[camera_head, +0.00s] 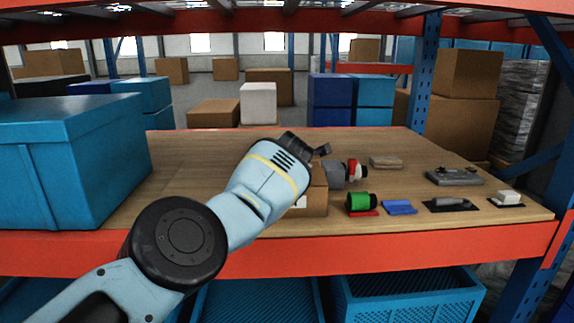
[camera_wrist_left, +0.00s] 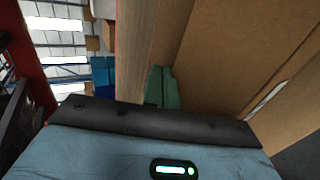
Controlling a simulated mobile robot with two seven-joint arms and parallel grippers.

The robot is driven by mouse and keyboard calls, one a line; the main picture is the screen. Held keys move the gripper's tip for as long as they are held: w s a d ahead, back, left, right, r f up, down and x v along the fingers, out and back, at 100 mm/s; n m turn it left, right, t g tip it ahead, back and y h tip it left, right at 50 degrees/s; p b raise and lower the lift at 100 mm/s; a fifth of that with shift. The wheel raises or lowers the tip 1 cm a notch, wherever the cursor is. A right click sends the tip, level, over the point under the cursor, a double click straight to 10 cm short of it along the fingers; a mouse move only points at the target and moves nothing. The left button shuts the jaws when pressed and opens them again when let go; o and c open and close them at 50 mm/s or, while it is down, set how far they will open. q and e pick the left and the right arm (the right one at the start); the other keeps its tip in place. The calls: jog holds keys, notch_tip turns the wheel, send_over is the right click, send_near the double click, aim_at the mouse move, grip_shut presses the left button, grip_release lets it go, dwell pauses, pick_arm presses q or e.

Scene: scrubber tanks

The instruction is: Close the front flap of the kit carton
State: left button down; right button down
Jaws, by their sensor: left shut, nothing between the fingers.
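The kit carton (camera_head: 318,198) is a small brown cardboard box on the wooden shelf. In the head view it is mostly hidden behind my left arm, and only part of its side with a bit of a white label shows. My left gripper (camera_head: 323,150) is shut and empty, right above the carton. In the left wrist view, brown cardboard panels (camera_wrist_left: 238,50) fill the right side, close to the gripper. I cannot tell whether the gripper touches them. The front flap cannot be made out clearly. My right gripper is not in view.
Right of the carton lie a grey, white and red item (camera_head: 352,170), a green roll (camera_head: 358,202), a blue item (camera_head: 399,207) and several tools (camera_head: 450,203). A large blue box (camera_head: 70,165) stands at left. An orange beam (camera_head: 400,253) edges the shelf; blue crates (camera_head: 405,295) sit below.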

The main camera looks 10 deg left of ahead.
pick_arm(q)
jog(key=shift+r, duration=0.1)
dwell(0.5)
jog(key=shift+r, duration=0.7)
